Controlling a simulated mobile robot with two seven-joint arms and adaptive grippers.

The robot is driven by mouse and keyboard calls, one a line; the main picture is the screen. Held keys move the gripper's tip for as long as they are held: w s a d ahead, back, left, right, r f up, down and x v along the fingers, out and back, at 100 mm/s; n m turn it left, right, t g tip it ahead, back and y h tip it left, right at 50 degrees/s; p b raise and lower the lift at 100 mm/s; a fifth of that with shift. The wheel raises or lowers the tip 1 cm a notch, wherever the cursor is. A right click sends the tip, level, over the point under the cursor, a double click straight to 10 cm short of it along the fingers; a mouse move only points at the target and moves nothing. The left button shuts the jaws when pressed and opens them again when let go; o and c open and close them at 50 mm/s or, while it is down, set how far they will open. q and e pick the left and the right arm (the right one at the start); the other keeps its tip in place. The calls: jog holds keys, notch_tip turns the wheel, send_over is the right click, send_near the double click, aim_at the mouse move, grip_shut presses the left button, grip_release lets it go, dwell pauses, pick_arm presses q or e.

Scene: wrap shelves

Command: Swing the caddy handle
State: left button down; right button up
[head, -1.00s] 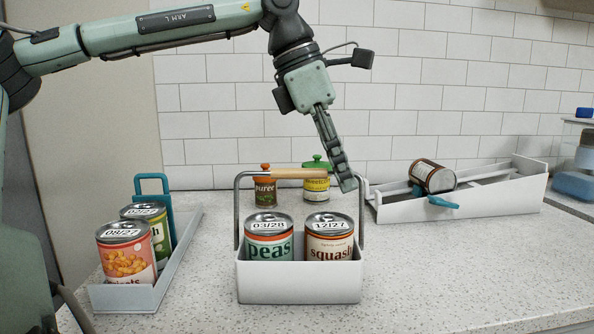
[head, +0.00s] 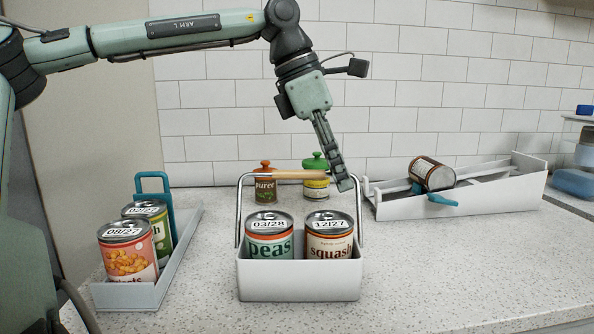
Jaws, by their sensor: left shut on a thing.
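The white caddy (head: 299,282) stands on the counter in the middle of the head view and holds a peas can (head: 270,243) and a squash can (head: 329,243), side by side. Its metal handle with a wooden grip (head: 290,175) stands raised above the cans and leans slightly back. My left gripper (head: 344,184) comes down from above and is shut on the handle near the right end of the wooden grip. The fingers hide that end of the handle. My right gripper is not in view.
A grey tray (head: 178,270) with two cans and a teal handle stands at left. Two lidded jars, one with an orange lid (head: 264,166) and one with a green lid (head: 316,162), stand behind the caddy. A white rack (head: 490,196) with a tipped can (head: 432,175) is at right. The front-right counter is clear.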

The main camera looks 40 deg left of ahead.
pick_arm(q)
jog(key=shift+w+a, duration=0.1)
jog(key=shift+w+a+f, duration=0.75)
jog(key=shift+f, duration=0.15)
jog(key=shift+f, duration=0.1)
jog(key=shift+w+a+f, duration=0.35)
jog(key=shift+w+f, duration=0.05)
jog(key=shift+f, duration=0.2)
jog(key=c, duration=1.9)
grip_release()
jog(key=shift+o, duration=0.2)
